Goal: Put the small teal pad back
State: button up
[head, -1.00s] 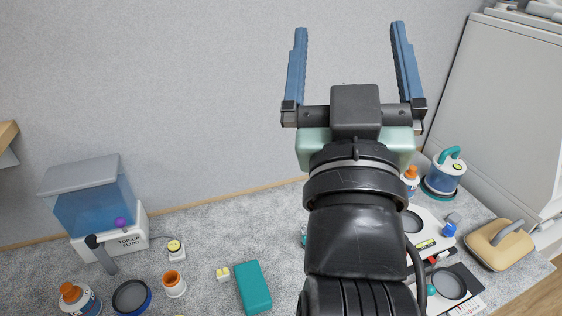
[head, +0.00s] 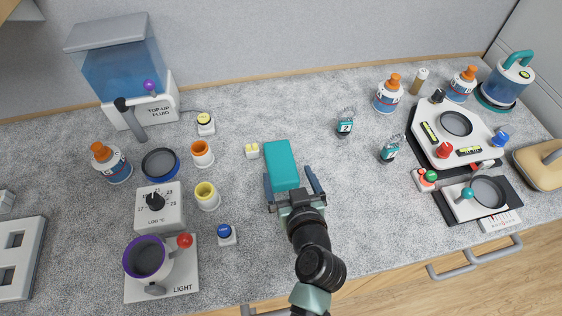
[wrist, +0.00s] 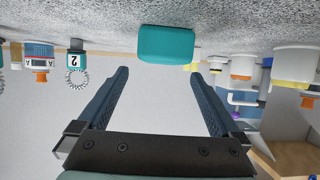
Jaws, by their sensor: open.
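The teal pad (head: 280,160) is a plain rectangular block lying on the grey speckled worktop, near the middle of the head view. My gripper (head: 288,176) is open, with its blue fingers at the near end of the pad, one to each side in the head view. In the wrist view the pad (wrist: 166,45) shows beyond the open fingertips (wrist: 159,75), roughly centred between them, with nothing held. Whether the fingers touch it cannot be told.
A small yellow-topped piece (head: 247,150) and orange (head: 202,153) and yellow cups (head: 207,195) stand left of the pad. A blue button (head: 226,234) is nearer. The worktop (head: 370,205) right of my arm is clear.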

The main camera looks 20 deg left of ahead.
aim_at(281, 160)
jog(key=shift+p+x, duration=0.75)
jog(key=shift+x, duration=2.8)
jog(key=shift+s+a+r, duration=0.1)
jog(key=shift+a, duration=0.1)
jog(key=c, duration=1.3)
